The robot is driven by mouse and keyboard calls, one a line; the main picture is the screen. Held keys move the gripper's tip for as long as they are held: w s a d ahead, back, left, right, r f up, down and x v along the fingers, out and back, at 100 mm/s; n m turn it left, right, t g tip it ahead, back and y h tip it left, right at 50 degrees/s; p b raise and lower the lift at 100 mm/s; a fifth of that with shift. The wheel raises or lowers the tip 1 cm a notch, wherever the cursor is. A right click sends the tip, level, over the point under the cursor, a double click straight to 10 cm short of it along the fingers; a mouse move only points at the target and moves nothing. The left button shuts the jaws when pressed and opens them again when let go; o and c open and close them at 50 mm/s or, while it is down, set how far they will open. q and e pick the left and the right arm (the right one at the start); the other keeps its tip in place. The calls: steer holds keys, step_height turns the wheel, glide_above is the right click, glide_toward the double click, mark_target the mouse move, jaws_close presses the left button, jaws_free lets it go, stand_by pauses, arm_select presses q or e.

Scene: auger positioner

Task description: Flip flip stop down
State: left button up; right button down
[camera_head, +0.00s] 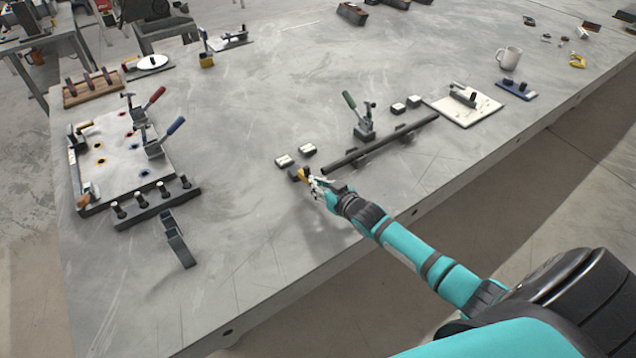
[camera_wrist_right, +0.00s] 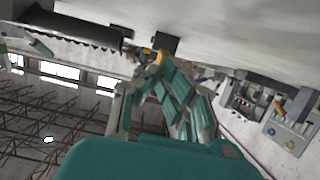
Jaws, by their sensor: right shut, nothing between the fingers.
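The flip stop shows in the head view as a small yellow piece (camera_head: 304,174) on a dark block (camera_head: 294,174), near the left end of the long dark bar. My right gripper (camera_head: 317,184) is shut and empty, close to the right side of the yellow piece. In the right wrist view the yellow piece (camera_wrist_right: 160,57) lies just beyond the fingertips (camera_wrist_right: 150,76), with the dark block (camera_wrist_right: 165,43) behind it. I cannot tell whether they touch. The fingers partly hide the stop, and its exact tilt is unclear. My left gripper is not in view.
The long dark bar (camera_head: 385,143) lies right of the stop. A green-handled clamp (camera_head: 361,121) stands behind it. Small blocks (camera_head: 307,149) sit behind the stop. A fixture plate (camera_head: 105,150) with red- and blue-handled clamps is at left. The table in front of the stop is bare.

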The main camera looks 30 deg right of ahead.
mark_target(307, 166)
stand_by(0.3)
steer(key=r+p, duration=0.3)
steer(key=r, duration=0.1)
steer(key=shift+w+r+p, duration=0.1)
steer(key=shift+w+p, duration=0.25)
steer(key=shift+p, duration=0.05)
steer(key=s, duration=0.3)
steer(key=s+f+b, duration=0.1)
steer(key=s, duration=0.2)
steer(key=s+f+b, duration=0.1)
steer(key=s, duration=0.2)
steer(key=shift+d+f, duration=0.1)
steer(key=shift+d, duration=0.25)
steer(key=shift+s, duration=0.45)
